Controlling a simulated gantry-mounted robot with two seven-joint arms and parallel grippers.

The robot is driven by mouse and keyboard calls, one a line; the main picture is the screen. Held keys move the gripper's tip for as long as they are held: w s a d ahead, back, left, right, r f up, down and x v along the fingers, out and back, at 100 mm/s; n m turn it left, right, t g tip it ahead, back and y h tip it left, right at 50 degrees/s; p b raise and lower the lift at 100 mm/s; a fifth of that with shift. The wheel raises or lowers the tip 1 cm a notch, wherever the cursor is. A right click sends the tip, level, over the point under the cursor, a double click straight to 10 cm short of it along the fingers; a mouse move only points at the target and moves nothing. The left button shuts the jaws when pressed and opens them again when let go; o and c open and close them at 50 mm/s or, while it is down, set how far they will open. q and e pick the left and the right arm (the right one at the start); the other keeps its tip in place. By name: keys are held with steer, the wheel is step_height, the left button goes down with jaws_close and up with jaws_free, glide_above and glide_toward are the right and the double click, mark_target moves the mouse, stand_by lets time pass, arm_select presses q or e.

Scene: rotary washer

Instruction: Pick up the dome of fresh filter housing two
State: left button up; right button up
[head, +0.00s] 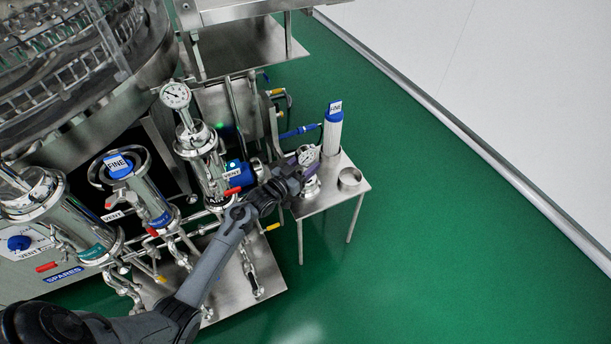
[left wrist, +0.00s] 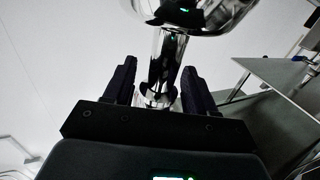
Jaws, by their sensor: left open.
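A shiny metal piece with a round gauge on top, which looks like the dome (head: 311,185), stands on the small steel side table (head: 325,202). My left gripper (head: 297,178) reaches it from the left and hides part of it. In the left wrist view, the open fingers of my left gripper (left wrist: 156,78) stand on either side of a chrome stem (left wrist: 163,62) with a wider polished part above. A gap shows beside the stem, so the fingers do not look closed on it. My right gripper is not in view.
A white filter cartridge with a blue FINE cap (head: 333,130) stands behind on the table. A short metal ring (head: 349,178) sits at the table's right. The green floor (head: 430,240) at right is clear.

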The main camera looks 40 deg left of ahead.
arm_select(q)
steer(key=shift+s, duration=0.1)
steer(key=shift+c, duration=0.3)
jaws_close()
stand_by(0.9)
steer(key=shift+r, duration=0.2)
